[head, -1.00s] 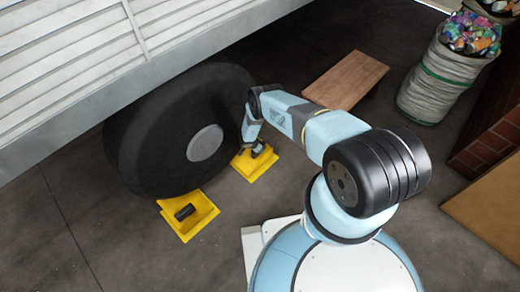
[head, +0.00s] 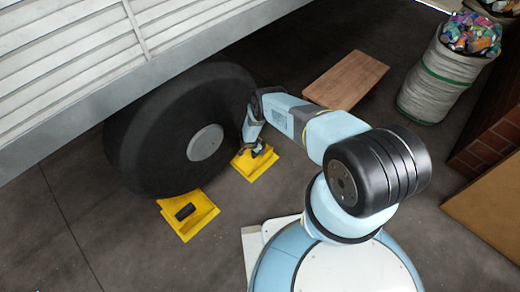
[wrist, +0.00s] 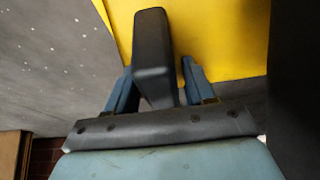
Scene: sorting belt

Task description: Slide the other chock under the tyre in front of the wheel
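The tyre (head: 155,135) stands on the floor under the white slatted trailer side. One yellow chock (head: 202,217) with a black handle (head: 185,211) sits against the tyre's lower left side. The other yellow chock (head: 255,166) lies flat on the floor at the tyre's right side, close to it; whether it touches is hidden behind my arm. My gripper (head: 256,153) is down at this second chock. In the wrist view, the blue fingers of my gripper (wrist: 154,88) stand on both sides of its black handle (wrist: 153,60), seemingly closed on it, with the yellow chock (wrist: 225,35) beyond.
A wooden plank or low bench (head: 346,80) lies to the right behind my arm. A sack of crushed cans (head: 440,80) stands at the back right beside a brick wall (head: 492,145).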

